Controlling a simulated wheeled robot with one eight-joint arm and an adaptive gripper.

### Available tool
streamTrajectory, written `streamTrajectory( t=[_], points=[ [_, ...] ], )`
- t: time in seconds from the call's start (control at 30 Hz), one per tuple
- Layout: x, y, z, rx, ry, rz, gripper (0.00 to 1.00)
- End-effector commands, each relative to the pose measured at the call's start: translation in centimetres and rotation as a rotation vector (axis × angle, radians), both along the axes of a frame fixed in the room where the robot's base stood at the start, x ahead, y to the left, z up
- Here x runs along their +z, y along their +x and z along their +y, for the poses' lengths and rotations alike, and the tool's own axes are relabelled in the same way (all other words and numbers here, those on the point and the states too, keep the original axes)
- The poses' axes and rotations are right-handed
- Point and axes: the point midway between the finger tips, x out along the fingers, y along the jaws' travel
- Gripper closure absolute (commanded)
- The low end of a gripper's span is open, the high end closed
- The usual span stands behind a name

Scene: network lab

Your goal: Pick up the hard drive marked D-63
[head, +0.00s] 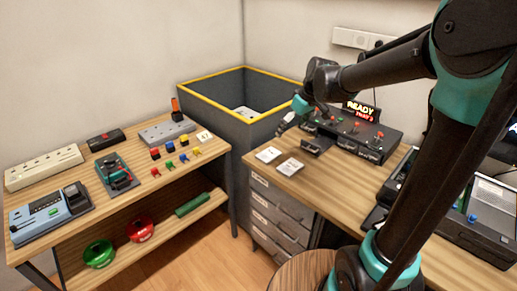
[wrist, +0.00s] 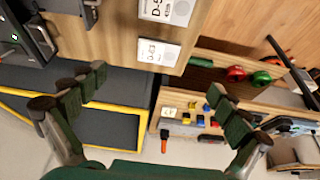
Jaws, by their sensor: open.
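Two flat white-labelled hard drives lie on the wooden desk. In the wrist view, the one nearer the desk edge (wrist: 158,51) has a small label that seems to read D-63; it matches the left drive in the head view (head: 268,154). The other drive (wrist: 168,10) is cut off by the top of the wrist view, its label starting D-5; in the head view it lies to the right and nearer the camera (head: 289,166). My gripper (wrist: 160,95) is open and empty. In the head view my gripper (head: 284,124) hangs above the desk's back left corner, beyond the drives.
A black device with a READY display (head: 358,130) stands behind the drives, with a small dark bracket (head: 316,146) before it. A grey bin with a yellow rim (head: 221,108) stands behind left. The shelf table (head: 140,180) at left holds power strips and small coloured parts.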

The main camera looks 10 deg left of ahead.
Motion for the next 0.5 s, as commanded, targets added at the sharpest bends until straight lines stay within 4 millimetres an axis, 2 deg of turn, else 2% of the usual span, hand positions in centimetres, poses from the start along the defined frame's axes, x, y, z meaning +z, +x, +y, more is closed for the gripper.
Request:
streamTrajectory(
  t=[0.17, 0.5],
  points=[
    [-0.6, 0.7, 1.0, 0.027, 0.001, -0.002, 0.00],
    [-6.5, 2.2, 2.8, 0.024, 0.001, -0.002, 0.00]
  ],
)
